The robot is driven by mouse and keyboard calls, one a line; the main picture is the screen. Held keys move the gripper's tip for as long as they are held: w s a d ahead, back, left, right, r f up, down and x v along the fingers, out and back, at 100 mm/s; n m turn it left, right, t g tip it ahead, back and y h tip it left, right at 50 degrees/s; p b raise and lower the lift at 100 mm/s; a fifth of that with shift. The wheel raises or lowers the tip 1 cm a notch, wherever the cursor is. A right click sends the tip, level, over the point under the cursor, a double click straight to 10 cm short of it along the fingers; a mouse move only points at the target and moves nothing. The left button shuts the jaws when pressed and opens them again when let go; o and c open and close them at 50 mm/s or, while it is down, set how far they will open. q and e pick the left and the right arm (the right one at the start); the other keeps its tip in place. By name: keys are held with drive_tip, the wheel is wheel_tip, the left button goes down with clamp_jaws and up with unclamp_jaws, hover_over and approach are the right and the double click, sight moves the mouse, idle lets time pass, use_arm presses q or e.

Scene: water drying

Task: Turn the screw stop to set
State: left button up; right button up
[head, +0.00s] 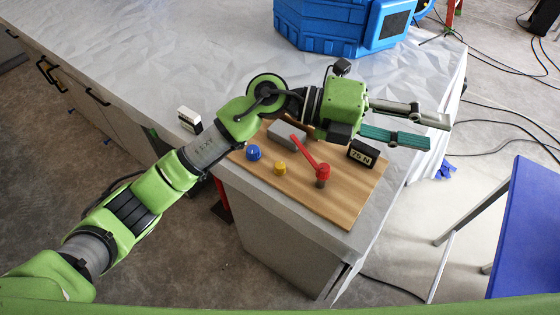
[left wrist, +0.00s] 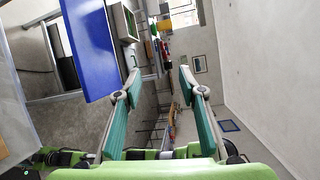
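A wooden board (head: 340,205) lies on the near right corner of the white-covered counter. On it stand a blue knob (head: 253,152), a yellow knob (head: 280,168), a red lever (head: 308,155) with a red-capped post, a grey block (head: 286,135) and a black display (head: 362,153) that seems to read 75 N. I cannot tell which part is the screw stop. My left gripper (head: 437,131) is open and empty, above and right of the board, pointing right. Its parted fingers also show in the left wrist view (left wrist: 158,80). My left wrist hides the board's back part. My right gripper is not in view.
A small white and black block (head: 189,119) stands left of the board. A blue case (head: 335,25) stands at the back of the counter. A blue panel on legs (head: 530,230) is at the right. Much of the counter (head: 150,50) is clear. Cables lie on the floor.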

sight(280, 165)
use_arm(q)
drive_tip(key=w+a+f+y, duration=0.2)
drive_tip(key=a+f+y, duration=0.2)
drive_tip(key=w+a+f+m+t+y, duration=0.1)
drive_tip(key=w+a+f+y, duration=0.2)
drive_tip(key=a+f+y, duration=0.1)
drive_tip(key=w+a+f+t+y, duration=0.1)
drive_tip(key=w+a+f+y, duration=0.2)
drive_tip(key=a+f+y, duration=0.1)
drive_tip(key=shift+a+f, duration=0.55)
drive_tip(key=shift+a, duration=0.05)
drive_tip(key=w+a+r+n+t+y, duration=0.15)
drive_tip(key=w+a+y, duration=0.35)
drive_tip(key=a, duration=0.5)
drive_tip(key=shift+m, duration=0.25)
drive_tip(key=f+p, duration=0.1)
drive_tip(key=f, duration=0.3)
drive_tip(key=f+p, duration=0.2)
drive_tip(key=f, duration=0.2)
drive_tip(key=f+p, duration=0.2)
drive_tip(key=f, duration=0.2)
drive_tip(key=shift+s+d+f, duration=0.15)
drive_tip(key=shift+d+f, duration=0.15)
drive_tip(key=shift+f, duration=0.7)
